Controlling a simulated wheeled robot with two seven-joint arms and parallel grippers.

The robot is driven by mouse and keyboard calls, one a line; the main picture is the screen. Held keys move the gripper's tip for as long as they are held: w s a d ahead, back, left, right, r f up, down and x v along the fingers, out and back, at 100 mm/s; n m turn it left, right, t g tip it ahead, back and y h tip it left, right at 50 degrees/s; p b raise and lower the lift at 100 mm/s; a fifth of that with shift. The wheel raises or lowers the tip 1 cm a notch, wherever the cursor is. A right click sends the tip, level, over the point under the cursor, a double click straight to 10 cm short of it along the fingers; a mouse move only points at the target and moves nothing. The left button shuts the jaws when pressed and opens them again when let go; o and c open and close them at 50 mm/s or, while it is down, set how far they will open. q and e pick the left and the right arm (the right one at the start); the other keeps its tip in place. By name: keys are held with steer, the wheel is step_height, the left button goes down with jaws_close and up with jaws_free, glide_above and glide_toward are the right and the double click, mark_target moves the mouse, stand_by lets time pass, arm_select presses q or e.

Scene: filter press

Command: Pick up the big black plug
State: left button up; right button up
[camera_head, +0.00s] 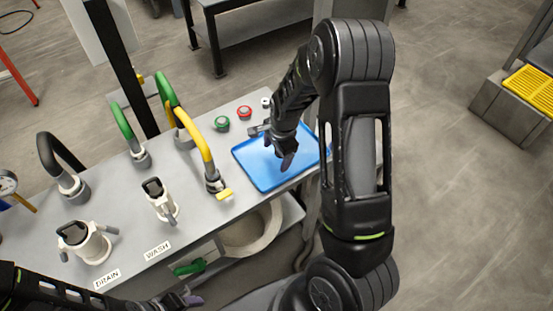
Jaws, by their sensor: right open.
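A large black plug-like piece (73,233) sits in the top of the white fitting (92,250) at the DRAIN label. A smaller black piece (153,187) sits in the white fitting at the WASH label. I cannot tell for certain that the larger one is a loose plug. My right gripper (273,147) is over the blue tray (264,181), open, with nothing visible between its fingers, well to the right of both fittings. My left gripper (182,300) is low at the bottom edge, in front of the bench; its jaws are too unclear to read.
Black, green and yellow hoses (196,137) rise from the grey bench (115,206). Green (222,124) and red (244,112) round pieces lie behind the tray. A beige bucket (250,235) stands below the bench front. A gauge (7,184) is at far left.

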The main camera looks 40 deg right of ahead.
step_height(320, 180, up, 8)
steer(key=s, duration=0.1)
steer(key=shift+d+f+b, duration=0.2)
steer(key=shift+b, duration=0.1)
steer(key=shift+s, duration=0.2)
steer(key=shift+s+d+p, duration=0.1)
steer(key=shift+s+p, duration=0.1)
steer(key=shift+p, duration=0.15)
steer(key=shift+f, duration=0.15)
